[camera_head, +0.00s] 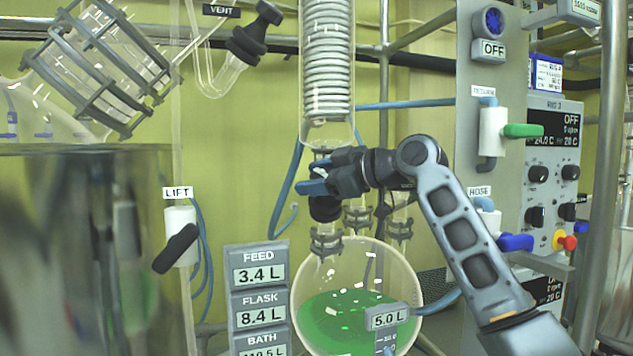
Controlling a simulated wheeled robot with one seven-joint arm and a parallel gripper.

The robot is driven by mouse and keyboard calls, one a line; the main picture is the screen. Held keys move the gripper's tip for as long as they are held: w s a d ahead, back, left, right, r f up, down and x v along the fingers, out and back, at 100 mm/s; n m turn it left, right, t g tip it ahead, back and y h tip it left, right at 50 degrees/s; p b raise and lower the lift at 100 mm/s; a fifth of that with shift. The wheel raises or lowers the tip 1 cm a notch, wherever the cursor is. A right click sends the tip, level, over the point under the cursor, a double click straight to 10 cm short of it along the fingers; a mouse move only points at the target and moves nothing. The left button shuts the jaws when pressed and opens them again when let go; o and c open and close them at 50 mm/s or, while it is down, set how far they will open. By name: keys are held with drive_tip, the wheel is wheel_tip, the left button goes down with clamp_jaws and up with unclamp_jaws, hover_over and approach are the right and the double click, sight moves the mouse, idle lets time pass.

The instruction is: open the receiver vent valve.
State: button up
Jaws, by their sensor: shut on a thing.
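My gripper (313,187), with blue fingertips, reaches in from the right below the coiled condenser. It is shut on a black valve handle (324,208) above the receiver flask's neck. The fingers hide much of this handle, and its turn angle cannot be told. No label on it shows. The round glass receiver flask (405,290) below holds green liquid and shows a 5.0 L tag. At the upper left, a separate black stopcock (250,38) sits by a VENT label (221,11) on a bent glass tube, away from my gripper.
The glass condenser (327,60) hangs just above my gripper. A LIFT valve with a black lever (176,248) is at the left. A control panel (548,190) and a green-handled valve (522,131) stand at the right. A readout stack (258,290) is lower left of the flask.

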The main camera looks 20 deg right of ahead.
drive_tip(key=n+g, duration=0.2)
drive_tip(key=n+g+y+p, duration=0.1)
drive_tip(key=n+g, duration=0.1)
drive_tip(key=g, duration=0.1)
drive_tip(key=shift+s+a, duration=0.15)
drive_tip(key=shift+s, duration=0.05)
drive_tip(key=shift+s+f+n+g+p, duration=0.1)
drive_tip(key=shift+f+n+g+p, duration=0.05)
drive_tip(key=shift+n+g+p, duration=0.65)
drive_tip(key=shift+s+f+n+g+p, duration=0.1)
drive_tip(key=shift+n+g+p, duration=0.5)
drive_tip(key=shift+g, duration=0.3)
drive_tip(key=shift+f+g, duration=0.1)
drive_tip(key=shift+g, duration=0.2)
drive_tip(key=o, duration=1)
drive_tip(key=shift+c, duration=0.2)
